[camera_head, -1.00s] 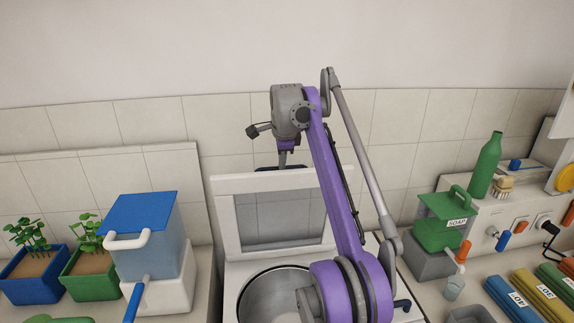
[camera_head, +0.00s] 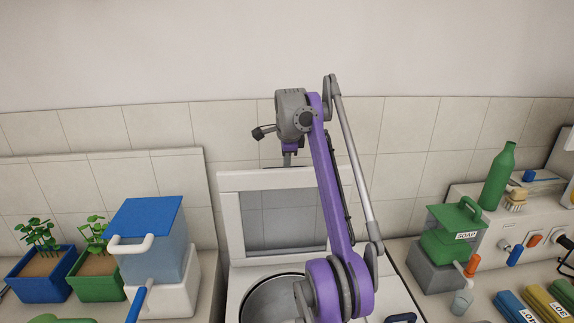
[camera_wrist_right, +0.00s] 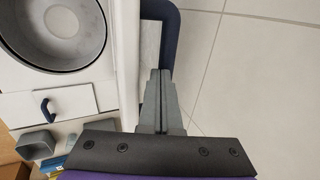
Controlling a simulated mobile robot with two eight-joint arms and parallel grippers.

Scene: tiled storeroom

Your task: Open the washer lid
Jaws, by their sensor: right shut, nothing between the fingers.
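The washer lid (camera_head: 229,220), a white frame with a clear pane, stands raised and near upright in front of the tiled wall. Below it the round grey drum (camera_head: 262,297) is uncovered; the drum also shows in the right wrist view (camera_wrist_right: 62,38). My right gripper (camera_head: 289,160) is at the lid's top edge, with its arm crossing in front of the lid's right side. In the right wrist view my gripper (camera_wrist_right: 160,72) is shut and empty beside the lid's white edge (camera_wrist_right: 128,65), close to the dark blue lid handle (camera_wrist_right: 175,40). Contact is unclear. My left gripper is out of view.
Left of the washer are a blue-lidded box (camera_head: 148,218) and potted plants (camera_head: 42,235). The wall behind the lid is close.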

